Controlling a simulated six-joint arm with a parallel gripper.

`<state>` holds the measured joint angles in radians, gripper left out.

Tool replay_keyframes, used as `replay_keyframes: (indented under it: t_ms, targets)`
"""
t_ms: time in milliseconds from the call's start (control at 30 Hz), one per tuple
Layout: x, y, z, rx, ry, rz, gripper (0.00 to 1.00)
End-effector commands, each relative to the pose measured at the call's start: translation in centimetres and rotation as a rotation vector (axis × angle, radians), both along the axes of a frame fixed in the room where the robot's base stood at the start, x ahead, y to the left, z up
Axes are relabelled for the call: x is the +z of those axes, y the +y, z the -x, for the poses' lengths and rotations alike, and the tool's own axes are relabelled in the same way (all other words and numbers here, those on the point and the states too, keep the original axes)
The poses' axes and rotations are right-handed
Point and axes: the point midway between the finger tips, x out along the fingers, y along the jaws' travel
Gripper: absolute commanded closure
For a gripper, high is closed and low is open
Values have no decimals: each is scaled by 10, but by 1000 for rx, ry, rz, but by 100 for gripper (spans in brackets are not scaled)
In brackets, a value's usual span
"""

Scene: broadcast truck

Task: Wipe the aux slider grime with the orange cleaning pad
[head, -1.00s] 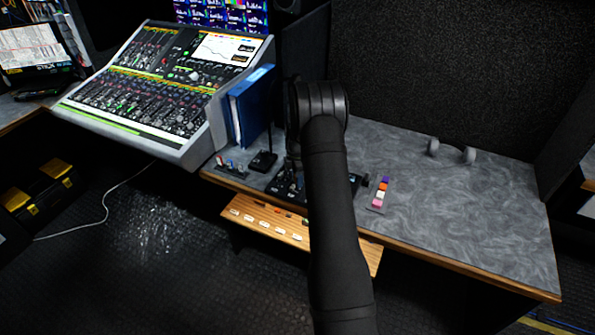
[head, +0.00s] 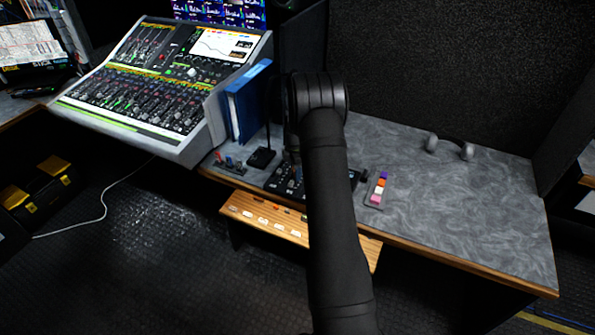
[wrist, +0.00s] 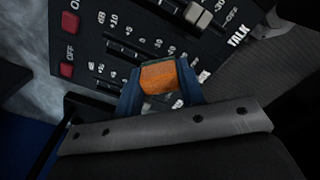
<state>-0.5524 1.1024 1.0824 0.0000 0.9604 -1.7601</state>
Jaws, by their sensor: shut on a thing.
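In the wrist view, my gripper (wrist: 160,85) is shut on the orange cleaning pad (wrist: 159,78), with a blue finger on each side of it. The pad is over a black control panel (wrist: 125,28) with slider slots, dB markings and red buttons. I cannot tell whether the pad touches the panel. A grey slider cap (wrist: 197,14) shows just beyond the pad to the upper right. No grime can be made out; the pad and fingers hide part of the panel. In the head view, the panel (head: 285,184) is partly hidden behind my arm.
A row of coloured blocks (head: 379,188) stands right of the panel, and headphones (head: 450,148) lie farther right. A blue binder (head: 248,103) and a large mixing console (head: 140,85) are at the left. A wooden shelf (head: 265,218) juts out below. The right side of the desk is mostly clear.

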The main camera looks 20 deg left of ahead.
Motion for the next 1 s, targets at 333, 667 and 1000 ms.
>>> replay_keyframes:
  t_ms: [333,667,1000]
  targets:
    - [34,1,-1,0,-4,-3,89]
    - [61,1,-1,0,-4,-2,89]
    - [64,0,-1,0,-3,-1,89]
